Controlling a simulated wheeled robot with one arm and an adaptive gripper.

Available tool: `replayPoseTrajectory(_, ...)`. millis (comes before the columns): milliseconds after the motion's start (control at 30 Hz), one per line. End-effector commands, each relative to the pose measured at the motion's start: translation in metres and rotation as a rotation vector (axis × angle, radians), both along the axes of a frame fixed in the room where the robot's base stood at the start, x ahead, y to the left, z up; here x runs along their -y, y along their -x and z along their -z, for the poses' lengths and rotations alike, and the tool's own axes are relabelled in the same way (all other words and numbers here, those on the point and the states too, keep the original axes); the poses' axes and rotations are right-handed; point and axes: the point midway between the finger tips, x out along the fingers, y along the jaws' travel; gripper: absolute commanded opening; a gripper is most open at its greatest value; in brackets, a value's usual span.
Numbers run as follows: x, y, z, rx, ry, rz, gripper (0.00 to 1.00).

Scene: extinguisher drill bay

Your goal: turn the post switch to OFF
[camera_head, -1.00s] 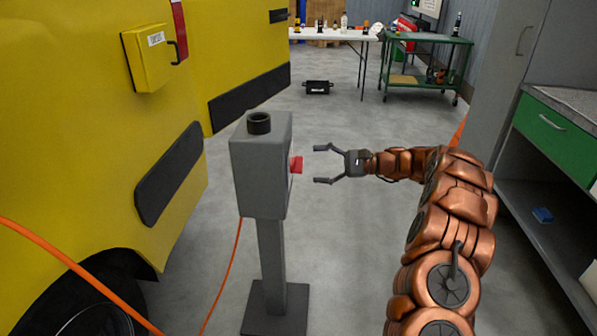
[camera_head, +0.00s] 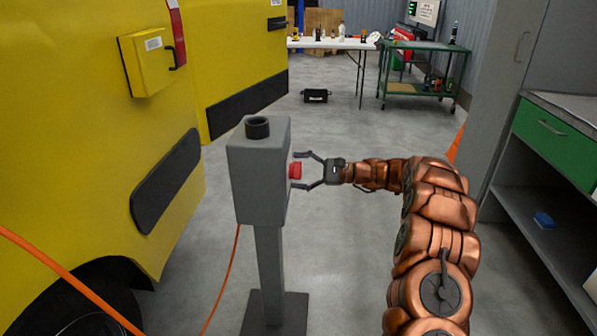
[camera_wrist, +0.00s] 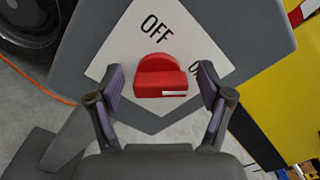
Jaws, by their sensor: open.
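The post switch is a red knob (camera_head: 295,171) on the right-hand face of a grey box (camera_head: 257,180) on a post. In the wrist view the red knob (camera_wrist: 161,76) sits on a white diamond label (camera_wrist: 125,48) reading OFF at the top and a partly hidden word starting with O at the right. A pale line marks the knob's lower right part. My gripper (camera_head: 299,171) is open, its fingers on either side of the knob. In the wrist view the fingertips (camera_wrist: 160,84) flank the knob with gaps; it is not clamped.
A yellow vehicle (camera_head: 70,120) stands close on the left. An orange hose (camera_head: 62,270) crosses the lower left. A grey cabinet with a green drawer (camera_head: 540,130) is on the right. A green cart (camera_head: 425,87) and white table (camera_head: 325,43) stand behind.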

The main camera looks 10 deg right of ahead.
Motion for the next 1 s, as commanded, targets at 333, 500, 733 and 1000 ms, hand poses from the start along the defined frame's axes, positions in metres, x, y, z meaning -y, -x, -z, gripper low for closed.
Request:
replayPoseTrajectory(333, -0.0013, -0.0003, -0.0004, 0.000, 0.000, 0.000, 0.71)
replayPoseTrajectory(500, -0.0013, -0.0002, -0.0005, 0.000, -0.001, -0.001, 0.53)
replayPoseTrajectory(733, -0.0013, -0.0001, -0.0004, 0.000, 0.000, -0.001, 0.29)
replayPoseTrajectory(1000, -0.0015, 0.0000, 0.0002, 0.009, 0.003, -0.001, 0.19)
